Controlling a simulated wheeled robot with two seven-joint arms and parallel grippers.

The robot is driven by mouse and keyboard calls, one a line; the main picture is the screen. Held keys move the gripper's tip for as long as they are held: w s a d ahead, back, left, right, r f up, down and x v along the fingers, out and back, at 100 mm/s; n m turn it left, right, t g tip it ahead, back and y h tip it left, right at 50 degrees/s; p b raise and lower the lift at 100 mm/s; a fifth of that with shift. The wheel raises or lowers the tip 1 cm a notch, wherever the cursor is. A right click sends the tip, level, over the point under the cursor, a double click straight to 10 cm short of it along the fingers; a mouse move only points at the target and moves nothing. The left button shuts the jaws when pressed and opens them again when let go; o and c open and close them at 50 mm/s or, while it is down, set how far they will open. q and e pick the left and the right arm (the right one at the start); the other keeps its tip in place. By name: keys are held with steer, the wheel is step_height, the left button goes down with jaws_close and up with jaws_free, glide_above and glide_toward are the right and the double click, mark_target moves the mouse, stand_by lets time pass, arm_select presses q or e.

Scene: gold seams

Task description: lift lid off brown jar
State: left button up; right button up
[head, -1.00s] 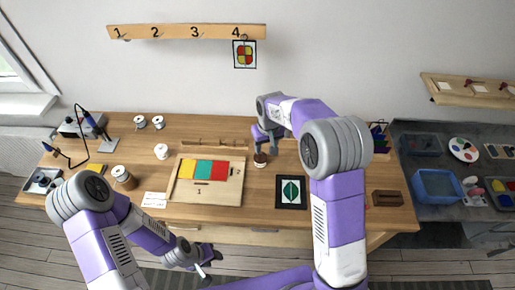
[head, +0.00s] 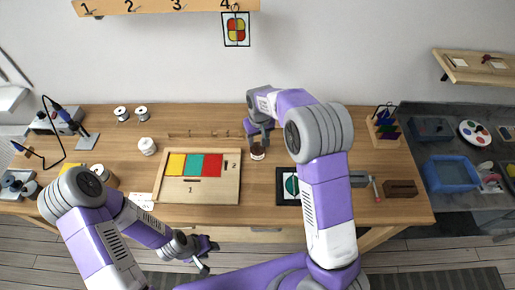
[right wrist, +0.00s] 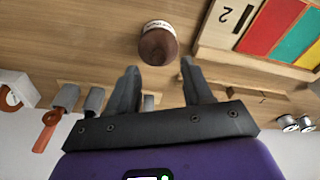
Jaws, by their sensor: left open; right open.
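The brown jar (head: 257,153) stands on the wooden table, right of the board with coloured panes. In the right wrist view the jar (right wrist: 158,45) shows a brown domed top and a pale label band; I cannot tell lid from body clearly. My right gripper (head: 262,137) is just behind and above the jar in the head view. In the right wrist view its two fingers (right wrist: 160,75) are apart, with the jar beyond the tips and nothing between them. My left gripper (head: 207,255) is open and empty, low in front of the table edge.
The wooden board (head: 200,197) with yellow, teal and red panes lies left of the jar. A black-framed leaf picture (head: 284,187) lies to its right, partly behind my right arm. A brown block (head: 400,188) lies at right.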

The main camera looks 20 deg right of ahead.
mark_target(258, 144)
steer(key=f, duration=0.3)
steer(key=shift+w+f, duration=0.3)
steer(key=shift+f, duration=0.05)
jaws_close()
steer(key=shift+r, duration=0.1)
